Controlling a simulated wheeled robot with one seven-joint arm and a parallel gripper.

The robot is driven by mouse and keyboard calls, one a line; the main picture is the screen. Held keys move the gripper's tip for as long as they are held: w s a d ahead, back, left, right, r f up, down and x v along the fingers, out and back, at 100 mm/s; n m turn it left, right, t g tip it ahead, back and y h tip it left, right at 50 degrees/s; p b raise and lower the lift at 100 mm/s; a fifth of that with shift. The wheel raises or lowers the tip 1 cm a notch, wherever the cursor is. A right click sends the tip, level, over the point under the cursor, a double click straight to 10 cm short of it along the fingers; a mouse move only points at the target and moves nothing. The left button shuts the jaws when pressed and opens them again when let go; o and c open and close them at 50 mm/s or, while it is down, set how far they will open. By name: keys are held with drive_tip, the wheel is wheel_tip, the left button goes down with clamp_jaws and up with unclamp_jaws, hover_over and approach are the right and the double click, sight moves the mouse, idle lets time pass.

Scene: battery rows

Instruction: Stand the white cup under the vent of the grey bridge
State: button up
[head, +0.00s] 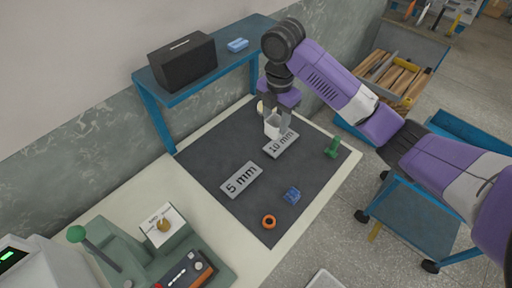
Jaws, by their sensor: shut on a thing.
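A small white cup (272,127) is in my gripper (277,118), near the back of the dark mat. My gripper points down and is shut on it, with a finger partly hiding it. The cup looks upright, just behind the grey block marked "10 mm" (281,145). I cannot tell whether it touches the mat. A second grey block, marked "5 mm" (241,180), lies nearer the mat's middle. I cannot tell whether either block is the grey bridge, and no vent shows clearly.
The dark mat (215,160) also holds a green piece (332,148), a blue piece (292,195) and an orange ring (268,222). A blue shelf (200,93) with a black box (182,60) stands behind. A green fixture (205,250) is at front left. The mat's left part is clear.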

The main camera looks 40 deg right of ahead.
drive_tip(key=shift+w+f, duration=0.15)
drive_tip(key=shift+f, duration=0.25)
drive_tip(key=shift+f+b, duration=3.35)
drive_tip(key=shift+f, duration=6.2)
drive_tip(key=shift+f, duration=0.15)
drive_tip(key=o, duration=1.3)
